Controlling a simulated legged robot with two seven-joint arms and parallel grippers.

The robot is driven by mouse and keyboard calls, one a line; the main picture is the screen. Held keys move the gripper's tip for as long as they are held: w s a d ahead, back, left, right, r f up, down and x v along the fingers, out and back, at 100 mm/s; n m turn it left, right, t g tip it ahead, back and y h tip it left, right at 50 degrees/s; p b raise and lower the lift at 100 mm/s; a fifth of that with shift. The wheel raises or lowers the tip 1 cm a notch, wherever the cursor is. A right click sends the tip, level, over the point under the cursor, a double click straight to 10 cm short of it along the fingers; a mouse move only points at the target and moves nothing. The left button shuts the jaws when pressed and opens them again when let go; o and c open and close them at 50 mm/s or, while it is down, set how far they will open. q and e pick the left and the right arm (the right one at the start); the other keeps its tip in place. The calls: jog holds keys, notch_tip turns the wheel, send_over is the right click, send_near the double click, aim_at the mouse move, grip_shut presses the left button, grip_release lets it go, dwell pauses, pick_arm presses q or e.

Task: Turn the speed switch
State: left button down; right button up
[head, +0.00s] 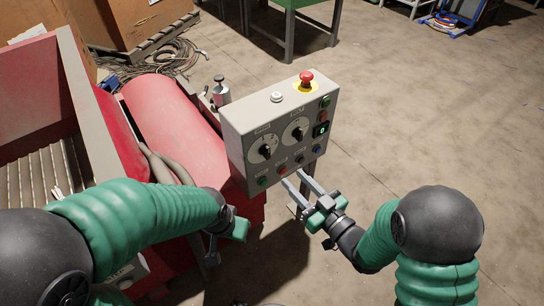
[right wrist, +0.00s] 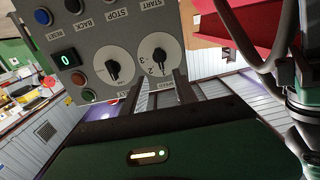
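A grey control box (head: 236,140) carries two round white dials with black knobs. The left dial (head: 264,149) shows in the right wrist view (right wrist: 160,55) with the numbers 1, 2 and 3, and looks like the speed switch. The other dial (head: 296,131) sits beside it, nearer the display, and also shows in the right wrist view (right wrist: 112,70). My right gripper (head: 294,179) is open and empty, its fingers apart just below the box's front. In the right wrist view its fingertips (right wrist: 161,82) are near the numbered dial, not around its knob. My left gripper (head: 237,229) is partly hidden at lower left.
A red emergency button (head: 306,79) tops the box. A small display (head: 321,129) reads 0, and several push buttons line the face. A red machine (head: 175,120) stands left of the box. Cables (head: 170,55) lie behind.

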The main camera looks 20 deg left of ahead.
aim_at(269, 153)
jog(key=b+x, duration=0.2)
jog(key=x, duration=0.9)
jog(key=shift+f+b, duration=0.1)
jog(key=shift+b, duration=0.25)
jog(key=shift+w+a, duration=0.1)
jog(key=shift+a, duration=0.05)
jog(key=shift+c, duration=0.4)
grip_shut()
